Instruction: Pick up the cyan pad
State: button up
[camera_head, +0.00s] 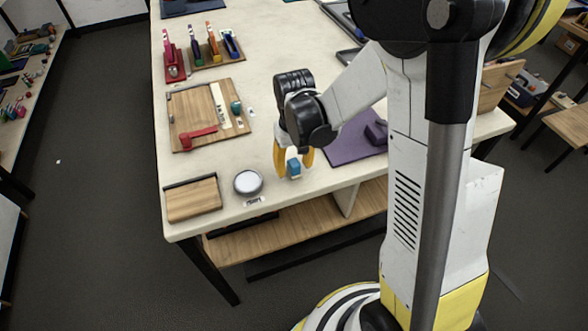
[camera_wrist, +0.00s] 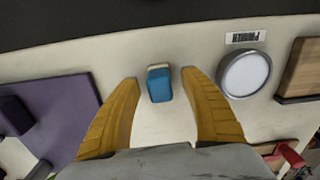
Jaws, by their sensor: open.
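In the wrist view, the yellow fingers of my gripper (camera_wrist: 161,77) are spread, one on each side of the pad. A gap shows between each finger and the pad, so it is not gripped. I cannot tell the exact height of the fingertips above the worktop.
A round white-topped dish (camera_head: 248,182) and a wooden block (camera_head: 193,200) sit to the left in the head view. A purple mat (camera_head: 345,145) lies to the right. A wooden board (camera_head: 185,105) with a red tool and a teal piece lies behind. Bare worktop surrounds the pad.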

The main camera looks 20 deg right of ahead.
aim_at(294, 162)
grip_shut()
notch_tip(294, 162, up, 4)
jog(key=shift+r+p, duration=0.1)
jog(key=shift+p, duration=0.85)
jog(key=s+d+r+p, duration=0.3)
jog(key=s+d+r, duration=0.3)
jog(key=s, duration=0.3)
jog(key=shift+s+d+r, duration=0.3)
jog(key=shift+d+r, duration=0.05)
jog(key=shift+r, duration=0.05)
jog(key=c, duration=0.8)
grip_release()
grip_shut()
